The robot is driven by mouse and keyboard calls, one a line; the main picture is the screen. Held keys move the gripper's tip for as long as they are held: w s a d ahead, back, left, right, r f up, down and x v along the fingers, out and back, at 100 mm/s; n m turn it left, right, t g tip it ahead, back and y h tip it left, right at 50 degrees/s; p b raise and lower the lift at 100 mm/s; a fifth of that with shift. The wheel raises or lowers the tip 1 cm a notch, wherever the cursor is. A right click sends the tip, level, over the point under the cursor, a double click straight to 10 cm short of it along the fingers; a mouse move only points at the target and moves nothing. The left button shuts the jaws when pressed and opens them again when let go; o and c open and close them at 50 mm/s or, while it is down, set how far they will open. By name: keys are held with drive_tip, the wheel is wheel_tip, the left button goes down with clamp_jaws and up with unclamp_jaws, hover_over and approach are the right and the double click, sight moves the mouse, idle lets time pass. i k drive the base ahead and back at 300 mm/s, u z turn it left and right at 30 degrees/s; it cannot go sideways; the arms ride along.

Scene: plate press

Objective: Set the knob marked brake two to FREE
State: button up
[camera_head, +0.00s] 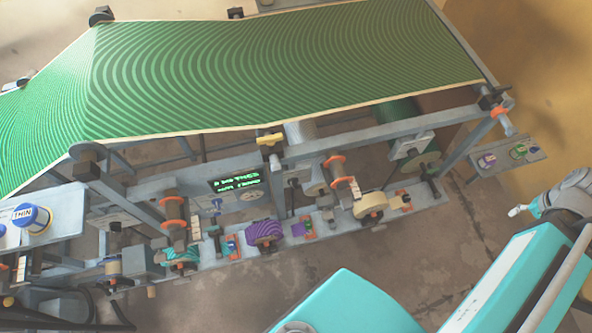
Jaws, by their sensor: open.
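A small control panel (510,157) stands at the right beside the press. What looks like my gripper (517,210), small and pale at the end of my arm, is at the right, below this panel in the picture. It is open, apart from the knobs, and no held object shows.
A green patterned web (270,70) spans the top of the press. A lit green display (235,184) sits in the middle. The lower rail holds purple, teal and cream rollers. A large blue-and-white knob marked THIN (32,217) is at the left. Bare floor (440,245) lies before the press.

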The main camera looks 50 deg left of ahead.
sight(294, 183)
drive_tip(key=k, duration=1.7)
drive_tip(key=u, duration=1.3)
drive_tip(key=i, duration=0.5)
drive_tip(key=z, duration=0.1)
